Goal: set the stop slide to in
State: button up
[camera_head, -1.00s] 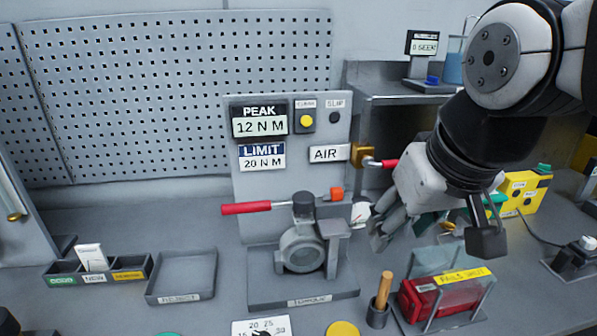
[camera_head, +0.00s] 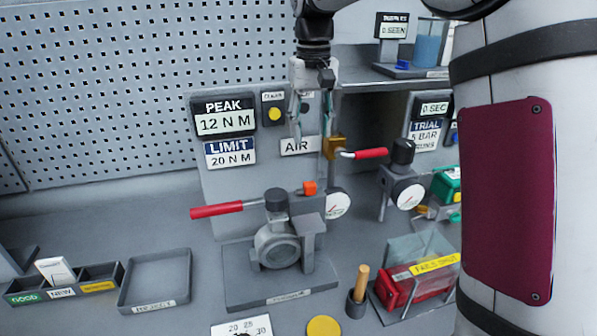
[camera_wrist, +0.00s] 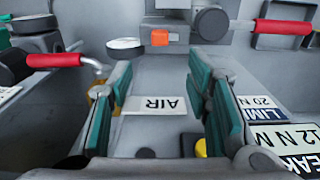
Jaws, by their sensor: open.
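No in or out marking for the slide is readable.
The red lever handle (camera_head: 216,210) reaches left of the valve. A brass air valve with a red handle (camera_head: 371,153) and a white gauge (camera_head: 337,204) are close on the right. The AIR label (camera_head: 300,146) is behind my fingers. The reject tray (camera_head: 155,279) is empty.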

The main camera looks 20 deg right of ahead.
aim_at(310, 183)
notch_tip(310, 183, down, 14)
jog(key=p, duration=0.3)
jog(key=shift+w, duration=0.15)
